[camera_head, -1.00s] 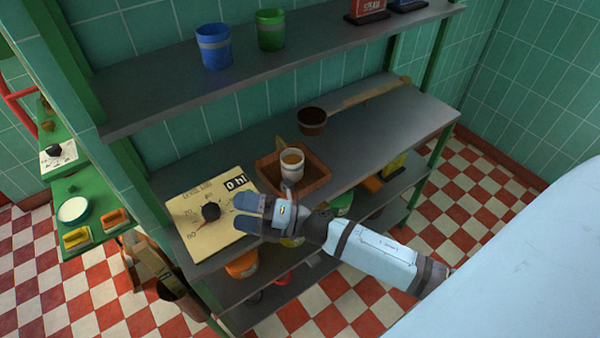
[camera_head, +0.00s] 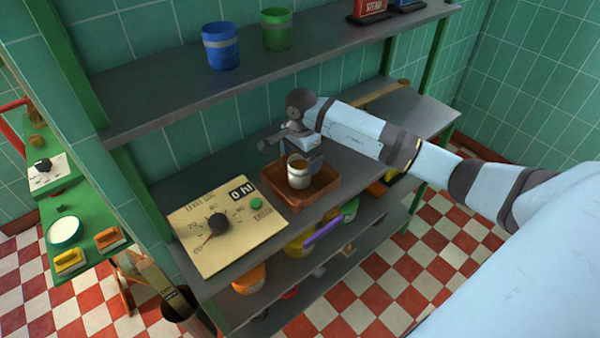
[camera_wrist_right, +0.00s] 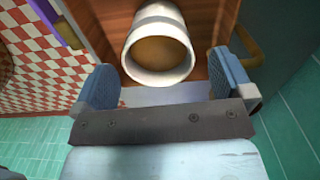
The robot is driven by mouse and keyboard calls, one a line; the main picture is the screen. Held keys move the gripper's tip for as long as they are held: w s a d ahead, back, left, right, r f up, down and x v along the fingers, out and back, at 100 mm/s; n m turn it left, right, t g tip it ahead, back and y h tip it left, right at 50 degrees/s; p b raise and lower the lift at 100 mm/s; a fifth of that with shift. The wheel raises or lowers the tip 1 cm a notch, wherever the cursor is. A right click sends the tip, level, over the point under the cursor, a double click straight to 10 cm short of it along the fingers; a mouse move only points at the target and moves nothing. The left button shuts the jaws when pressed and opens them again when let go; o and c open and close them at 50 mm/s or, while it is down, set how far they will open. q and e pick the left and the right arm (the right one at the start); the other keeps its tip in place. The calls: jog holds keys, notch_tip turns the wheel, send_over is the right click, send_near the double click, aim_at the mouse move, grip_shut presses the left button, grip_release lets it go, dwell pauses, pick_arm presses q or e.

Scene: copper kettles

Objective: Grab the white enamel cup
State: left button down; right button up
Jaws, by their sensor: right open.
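The white enamel cup (camera_head: 299,176) stands upright in a brown tray (camera_head: 327,186) on the middle shelf, with something brown inside it. My right gripper (camera_head: 290,158) is at the cup's far side in the head view, pointing down toward the tray. In the right wrist view the cup (camera_wrist_right: 158,46) lies ahead, between and slightly beyond the two blue fingers of the open gripper (camera_wrist_right: 168,82). I see no finger closed on it. My left gripper is in neither view.
A cream panel with a dark knob (camera_head: 222,228) lies left of the tray. A blue cup (camera_head: 221,46) and a green cup (camera_head: 276,30) stand on the shelf above. A purple-handled item (camera_head: 322,230) and several colored containers sit on the shelf below.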

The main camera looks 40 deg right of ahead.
aim_at(300, 168)
jog(key=f, duration=0.4)
jog(key=shift+a+f+p, duration=0.2)
jog(key=shift+a+p, duration=0.05)
jog(key=shift+p, duration=0.1)
jog(key=shift+c, duration=0.5)
jog(key=c, duration=0.9)
